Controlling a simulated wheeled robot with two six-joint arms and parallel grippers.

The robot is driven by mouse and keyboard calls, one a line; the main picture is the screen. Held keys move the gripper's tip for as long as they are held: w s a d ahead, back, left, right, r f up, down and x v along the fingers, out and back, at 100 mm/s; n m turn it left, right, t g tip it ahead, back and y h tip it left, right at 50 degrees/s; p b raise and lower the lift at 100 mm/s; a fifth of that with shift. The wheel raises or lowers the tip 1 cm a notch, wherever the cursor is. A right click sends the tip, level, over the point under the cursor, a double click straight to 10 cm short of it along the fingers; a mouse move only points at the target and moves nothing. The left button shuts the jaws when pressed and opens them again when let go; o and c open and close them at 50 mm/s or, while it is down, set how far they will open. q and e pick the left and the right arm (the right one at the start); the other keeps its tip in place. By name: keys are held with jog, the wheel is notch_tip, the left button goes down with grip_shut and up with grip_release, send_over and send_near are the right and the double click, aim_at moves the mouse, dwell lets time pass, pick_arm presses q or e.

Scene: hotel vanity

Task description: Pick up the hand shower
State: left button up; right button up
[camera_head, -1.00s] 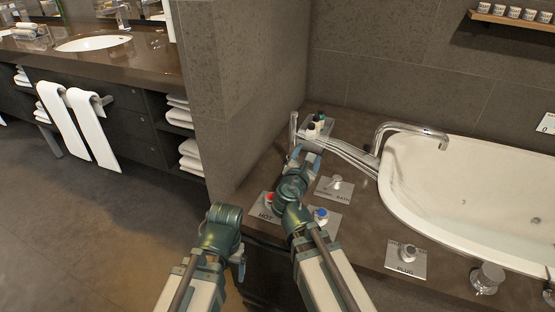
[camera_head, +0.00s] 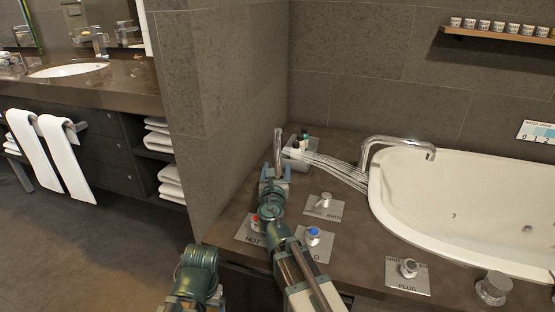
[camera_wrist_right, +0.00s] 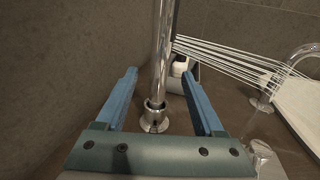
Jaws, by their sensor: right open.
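The hand shower (camera_head: 278,150) is a chrome upright cylinder at the back left corner of the tub deck. In the right wrist view the hand shower (camera_wrist_right: 162,45) stands in a round chrome holder (camera_wrist_right: 154,117) on the deck. My right gripper (camera_head: 274,172) is open in front of it. In the wrist view the blue fingers of my right gripper (camera_wrist_right: 159,74) lie on either side of the shaft, with gaps on both sides. I cannot tell how deep the shaft is between them. Only a dark green part of my left arm shows; its jaws are hidden.
Thin pale streams (camera_head: 335,168) run from near the hand shower to the tub (camera_head: 450,240). A tray of small bottles (camera_head: 300,150) stands just right of it. The wall (camera_head: 225,120) is close on the left. A spout (camera_head: 395,141) and tap knobs (camera_head: 312,235) stand on the deck.

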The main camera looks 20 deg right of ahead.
aim_at(277, 162)
jog(key=x, duration=0.4)
jog(key=shift+w+f, duration=0.2)
jog(key=shift+f, duration=0.1)
jog(key=b+x, duration=0.1)
jog(key=x, duration=0.1)
jog(key=f+x, duration=0.1)
jog(key=x, duration=0.1)
jog(key=shift+w+d+b, duration=0.15)
jog(key=shift+w+b, duration=0.2)
jog(key=shift+s, duration=0.1)
grip_shut()
